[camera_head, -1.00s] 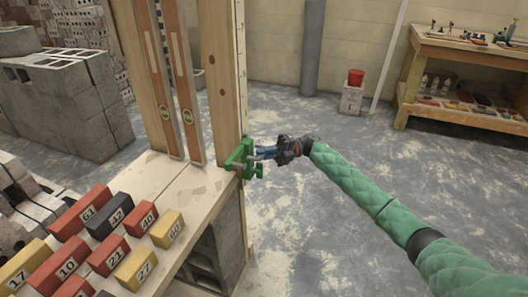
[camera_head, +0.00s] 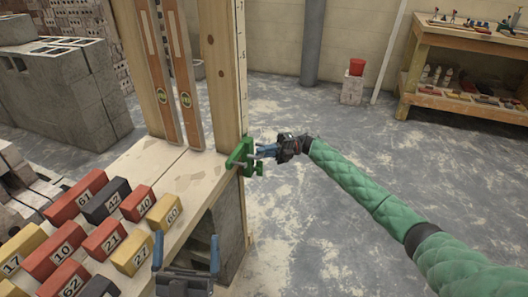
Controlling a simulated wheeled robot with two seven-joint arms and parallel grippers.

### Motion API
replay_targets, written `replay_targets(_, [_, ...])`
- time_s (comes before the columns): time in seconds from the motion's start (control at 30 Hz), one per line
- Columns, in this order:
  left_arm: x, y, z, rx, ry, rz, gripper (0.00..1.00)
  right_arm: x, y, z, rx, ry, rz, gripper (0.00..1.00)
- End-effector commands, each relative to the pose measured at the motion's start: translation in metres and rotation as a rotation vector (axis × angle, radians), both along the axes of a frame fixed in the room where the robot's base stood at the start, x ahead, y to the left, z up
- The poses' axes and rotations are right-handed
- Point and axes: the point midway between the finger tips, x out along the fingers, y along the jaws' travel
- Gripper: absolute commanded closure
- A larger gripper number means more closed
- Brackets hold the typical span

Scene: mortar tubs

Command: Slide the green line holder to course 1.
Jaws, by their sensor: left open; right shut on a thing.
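The green line holder (camera_head: 241,158) sits on the upright wooden post (camera_head: 224,70), low down at about the height of the bench top. My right gripper (camera_head: 264,152) is shut on the holder from its right side. The post carries a marked scale (camera_head: 241,60) on its right face; its few visible marks are too small to read surely. My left gripper (camera_head: 186,255) is at the bottom of the view, in front of the bench, open and empty with its two blue fingers pointing up.
The wooden bench top (camera_head: 185,172) holds numbered red, black and yellow blocks (camera_head: 103,237) at the left. Two levels (camera_head: 186,97) lean beside the post. Grey blocks (camera_head: 232,225) support the bench.

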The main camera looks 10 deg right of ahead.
Motion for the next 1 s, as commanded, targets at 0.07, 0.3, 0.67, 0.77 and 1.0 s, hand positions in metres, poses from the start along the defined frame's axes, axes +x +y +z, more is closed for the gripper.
replay_targets(0.07, [-0.0031, 0.0011, 0.0059, -0.006, -0.024, 0.001, 0.00, -0.0024, 0.0036, -0.0057, -0.002, 0.003, 0.006, 1.00])
replay_targets(0.3, [-0.0061, 0.0023, 0.0121, -0.012, -0.047, 0.002, 0.00, -0.0030, 0.0038, -0.0087, -0.004, 0.004, 0.007, 1.00])
replay_targets(0.67, [-0.0060, 0.0021, 0.0119, -0.011, -0.047, 0.001, 0.00, -0.0032, 0.0034, -0.0105, -0.005, 0.006, 0.007, 0.66])
replay_targets(0.77, [-0.0057, 0.0022, 0.0122, -0.009, -0.048, 0.001, 0.00, -0.0023, 0.0025, -0.0087, -0.004, 0.005, 0.004, 0.66])
replay_targets(1.0, [-0.0057, 0.0022, 0.0124, -0.010, -0.047, 0.002, 0.00, -0.0011, 0.0007, -0.0061, -0.003, 0.003, 0.002, 0.66])
